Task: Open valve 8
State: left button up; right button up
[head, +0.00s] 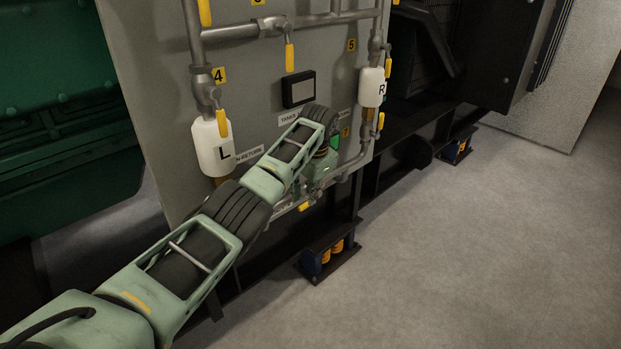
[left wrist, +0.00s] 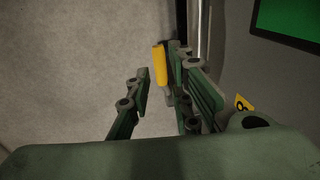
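The tag of valve 8 (left wrist: 243,104) is a small yellow plate at the right in the left wrist view. A yellow valve handle (left wrist: 160,64) shows there beyond my left fingers, close to the right-hand one. I cannot tell whether they touch. My left gripper (left wrist: 168,88) is open, its fingers apart with nothing clearly held between them. In the head view my left gripper (head: 318,172) is at the lower right of the grey panel, partly hidden by my own arm. The valve 8 body is mostly hidden. My right gripper is in neither view.
The grey panel (head: 245,100) carries pipes, several yellow-handled valves and two white containers, marked L (head: 213,150) and R (head: 372,87). A green screen (left wrist: 288,22) is near my gripper. A black frame (head: 330,255) runs below. The floor at right is clear.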

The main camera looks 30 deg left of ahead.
pick_arm(q)
notch_tip(320, 180, up, 7)
jog(key=d, duration=0.1)
jog(key=shift+s+f, duration=0.2)
jog(key=shift+s, duration=0.2)
jog(key=shift+d, duration=0.1)
